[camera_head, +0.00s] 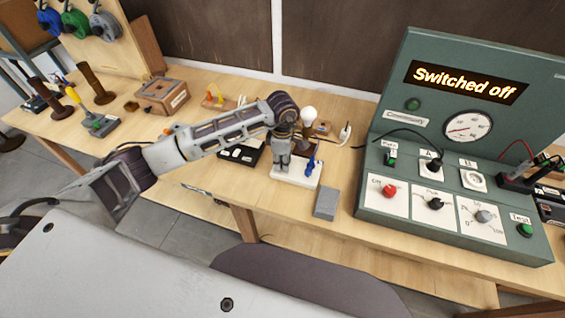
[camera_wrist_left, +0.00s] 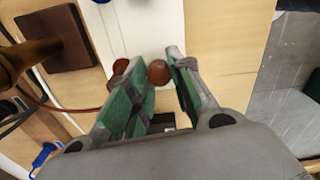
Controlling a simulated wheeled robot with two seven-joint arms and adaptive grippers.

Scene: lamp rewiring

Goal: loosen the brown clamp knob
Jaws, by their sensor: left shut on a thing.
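My left gripper (camera_head: 281,165) reaches down over a white board (camera_head: 307,181) on the bench. In the left wrist view its green-padded fingers (camera_wrist_left: 160,85) are closed in around a round brown knob (camera_wrist_left: 159,72), which shows between the fingertips. A second reddish-brown knob (camera_wrist_left: 120,66) sits just left of the left finger, partly hidden by it. The white board (camera_wrist_left: 137,28) runs beneath the knobs. In the head view the gripper hides the knobs. My right gripper is in neither view.
A lamp with a white bulb (camera_head: 308,115) stands behind the board, and a blue item (camera_head: 313,164) is at its right. A grey block (camera_head: 326,203) lies front right. The green control panel (camera_head: 455,150) reads "Switched off". A black tray (camera_head: 240,153) lies left.

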